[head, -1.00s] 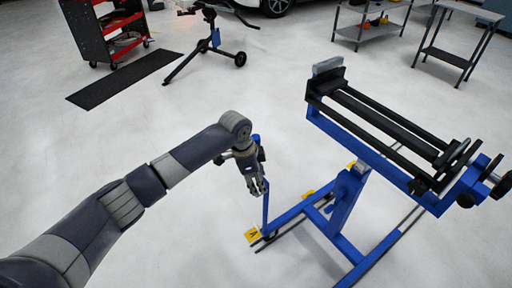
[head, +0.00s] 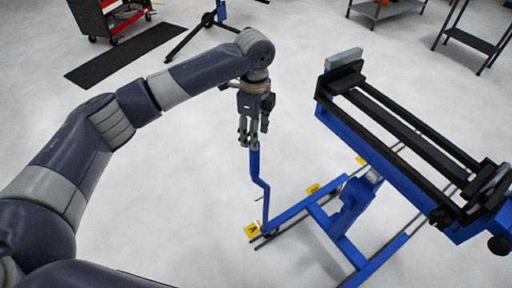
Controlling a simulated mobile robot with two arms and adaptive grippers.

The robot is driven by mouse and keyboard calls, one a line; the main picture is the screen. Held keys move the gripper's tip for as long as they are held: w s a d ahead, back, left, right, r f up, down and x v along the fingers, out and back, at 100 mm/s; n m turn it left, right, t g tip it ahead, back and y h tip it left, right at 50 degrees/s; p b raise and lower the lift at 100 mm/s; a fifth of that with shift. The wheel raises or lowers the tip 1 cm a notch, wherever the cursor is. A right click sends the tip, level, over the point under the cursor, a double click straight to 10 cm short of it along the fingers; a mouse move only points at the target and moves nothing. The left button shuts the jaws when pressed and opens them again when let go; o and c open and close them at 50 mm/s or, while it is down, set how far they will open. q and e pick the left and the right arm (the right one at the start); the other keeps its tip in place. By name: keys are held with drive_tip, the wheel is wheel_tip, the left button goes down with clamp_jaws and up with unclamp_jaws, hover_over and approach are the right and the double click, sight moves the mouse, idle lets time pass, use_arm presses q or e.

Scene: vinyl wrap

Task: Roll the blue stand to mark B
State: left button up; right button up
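The blue stand (head: 345,205), with a black roller cradle (head: 405,135) on top, fills the right side of the head view. A thin bent blue bar (head: 262,185) rises from its near left foot. My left gripper (head: 249,146) points down at the top of this bar. Its fingers overlap the bar's upper end, so I cannot tell whether they are closed on it. A yellow floor mark (head: 253,230) with a black letter, apparently an A, lies by that foot. Two more yellow marks (head: 314,189) (head: 360,160) lie farther back; their letters are unreadable. My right gripper is out of view.
Dark lines (head: 399,146) run on the floor along the stand. A black mat (head: 125,55) and a red and black cart (head: 110,18) are at the back left. Grey tables (head: 480,40) stand at the back right. The floor behind the stand is largely clear.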

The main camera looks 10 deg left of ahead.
sight(254, 153)
use_arm(q)
wheel_tip(254, 153, down, 8)
drive_tip(key=shift+s+f, duration=0.1)
drive_tip(key=shift+f, duration=0.45)
drive_tip(key=shift+c, duration=0.5)
clamp_jaws()
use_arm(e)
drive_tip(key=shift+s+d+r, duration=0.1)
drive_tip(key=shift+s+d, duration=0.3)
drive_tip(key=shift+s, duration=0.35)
